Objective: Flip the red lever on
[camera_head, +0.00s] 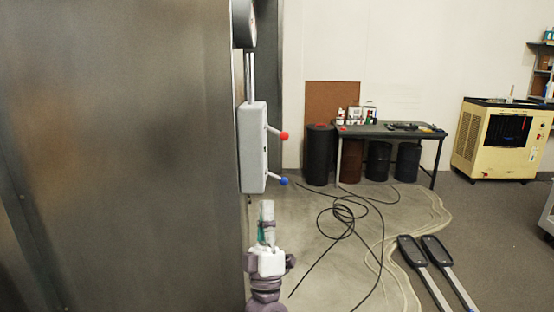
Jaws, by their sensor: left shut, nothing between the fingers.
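A light grey switch box (252,148) is mounted at the edge of the large grey panel. The red lever (284,136) is a short rod with a red ball, sticking out to the right from the box's upper half and sloping slightly down. A blue-tipped lever (283,181) sticks out near the box's lower end. My left gripper (267,207) is shut and empty, pointing up. It appears below the blue lever in the picture, apart from both levers. My right gripper is not in view.
The large grey metal panel (115,150) fills the left side. A black cable (345,210) lies on the floor. A dark table (390,130) with several drums under it stands at the back. A yellow machine (497,140) stands at the right.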

